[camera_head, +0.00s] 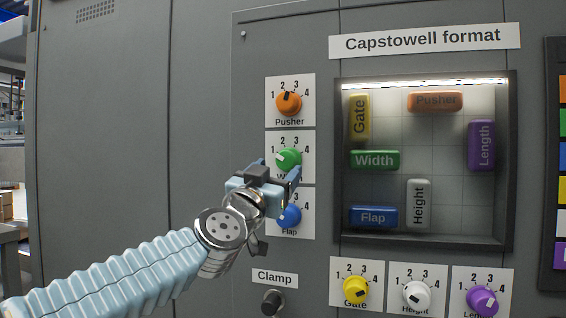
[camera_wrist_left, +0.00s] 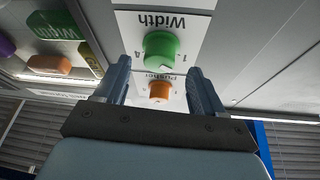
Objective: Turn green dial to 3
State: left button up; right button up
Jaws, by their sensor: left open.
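The green Width dial (camera_head: 289,158) sits on a white plate numbered 1 to 4, and its white mark points left, toward 1. My left gripper (camera_head: 278,171) is just in front of it, slightly below it in the head view, and covers the plate's lower part. In the left wrist view the gripper (camera_wrist_left: 158,72) is open, and the green dial (camera_wrist_left: 161,49) shows beyond the gap between the fingers. The jaws look empty and I see no contact with the dial. My right gripper is not in view.
The orange Pusher dial (camera_head: 289,103) is above and the blue Flap dial (camera_head: 290,216), partly hidden by my gripper, is below. A glazed window (camera_head: 340,200) with coloured labelled blocks is to the right. The black Clamp knob (camera_head: 273,302) and yellow dial (camera_head: 355,289) are lower.

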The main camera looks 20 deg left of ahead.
aim_at(284, 164)
pick_arm(q)
jog(key=shift+x, duration=1.95)
jog(key=c, duration=1.1)
jog(key=shift+o, duration=0.2)
